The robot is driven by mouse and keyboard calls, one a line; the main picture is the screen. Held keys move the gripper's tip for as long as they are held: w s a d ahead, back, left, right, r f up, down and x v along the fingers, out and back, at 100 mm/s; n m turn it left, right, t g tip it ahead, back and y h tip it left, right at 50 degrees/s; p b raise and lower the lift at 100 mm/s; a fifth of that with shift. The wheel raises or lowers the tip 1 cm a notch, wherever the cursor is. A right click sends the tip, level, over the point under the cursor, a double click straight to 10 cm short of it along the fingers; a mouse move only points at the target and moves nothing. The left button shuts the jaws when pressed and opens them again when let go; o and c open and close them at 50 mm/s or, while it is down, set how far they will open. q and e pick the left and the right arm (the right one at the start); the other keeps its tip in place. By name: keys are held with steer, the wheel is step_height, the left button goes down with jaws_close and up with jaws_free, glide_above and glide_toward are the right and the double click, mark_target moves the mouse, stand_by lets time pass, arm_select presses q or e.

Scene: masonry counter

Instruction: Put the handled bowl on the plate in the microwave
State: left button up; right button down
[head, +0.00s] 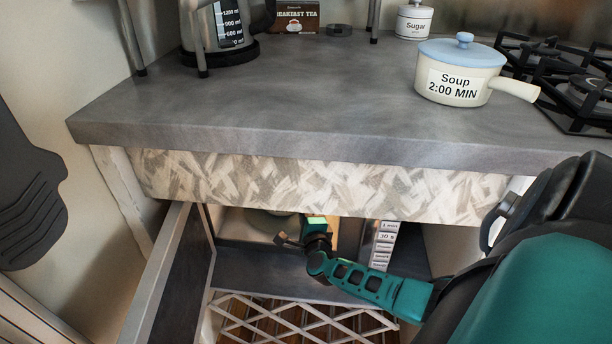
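The handled bowl (452,90) is cream with a light blue lid, a stubby handle to the right and a label reading "Soup 2:00 MIN". It stands upright on the counter, clear of any gripper. The microwave (384,246) sits under the counter, its door (172,275) swung open to the left. A pale round plate (268,224) shows partly inside, cut off by the counter front. My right gripper (290,239) is at the microwave's opening, in front of the plate; its fingers are too small and dark to judge. My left gripper is out of view.
The counter (300,110) is bare left of the bowl. A gas hob (575,85) is close to the bowl's handle. A white lattice rack (290,318) lies below the microwave.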

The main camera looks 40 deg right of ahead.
steer(key=shift+w+d+f, duration=0.2)
steer(key=shift+f, duration=0.1)
steer(key=shift+r, duration=0.15)
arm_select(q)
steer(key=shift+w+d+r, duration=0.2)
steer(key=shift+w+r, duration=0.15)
arm_select(e)
steer(key=c, duration=0.9)
jaws_free()
steer(key=shift+s+f, duration=0.1)
steer(key=shift+f, duration=0.2)
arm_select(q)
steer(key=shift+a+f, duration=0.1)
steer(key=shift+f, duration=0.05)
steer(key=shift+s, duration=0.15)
